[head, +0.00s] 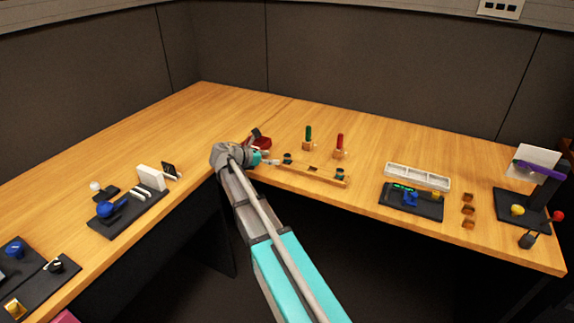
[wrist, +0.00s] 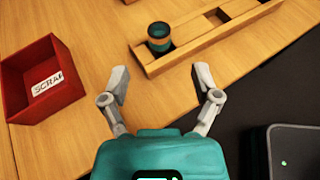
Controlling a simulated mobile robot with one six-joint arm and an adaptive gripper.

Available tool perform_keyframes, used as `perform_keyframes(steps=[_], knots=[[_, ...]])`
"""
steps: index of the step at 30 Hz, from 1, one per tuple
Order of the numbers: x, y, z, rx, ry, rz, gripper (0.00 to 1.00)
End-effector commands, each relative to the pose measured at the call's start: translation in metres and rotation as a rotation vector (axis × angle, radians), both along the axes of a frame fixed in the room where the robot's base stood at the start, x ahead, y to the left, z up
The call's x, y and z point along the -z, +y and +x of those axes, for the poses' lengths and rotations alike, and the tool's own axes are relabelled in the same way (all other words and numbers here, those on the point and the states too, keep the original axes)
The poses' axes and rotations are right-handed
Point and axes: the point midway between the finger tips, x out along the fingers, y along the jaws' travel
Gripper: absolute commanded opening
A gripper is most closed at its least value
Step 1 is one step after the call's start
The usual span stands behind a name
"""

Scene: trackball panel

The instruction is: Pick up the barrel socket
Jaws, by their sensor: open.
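A short round teal piece with a dark hollow top and an orange-brown band (wrist: 160,38), which looks like the barrel socket, stands upright in the wooden rail (wrist: 188,50). In the head view it is the small dark piece (head: 287,158) at the rail's left end. A similar piece (head: 340,174) stands at the rail's right end; I cannot tell the two apart by name. My gripper (wrist: 162,79) is open and empty, its fingers spread short of the rail, with the round piece centred beyond them. In the head view my gripper (head: 270,161) is just left of the rail.
A red box marked SCRAP (wrist: 43,80) stands left of my gripper. A dark box with a green light (wrist: 295,152) is at lower right. Green-handled (head: 308,137) and red-handled (head: 340,146) tools stand behind the rail. The table's front edge runs close to the rail.

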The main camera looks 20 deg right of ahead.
Motion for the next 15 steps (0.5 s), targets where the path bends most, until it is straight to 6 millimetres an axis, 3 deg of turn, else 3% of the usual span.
perform_keyframes(steps=[6, 15], knots=[[0.01, -0.02, 0.003, 0.0, 0.0, 0.0, 0.8], [0.009, -0.023, 0.003, -0.001, 0.0, 0.0, 0.8]])
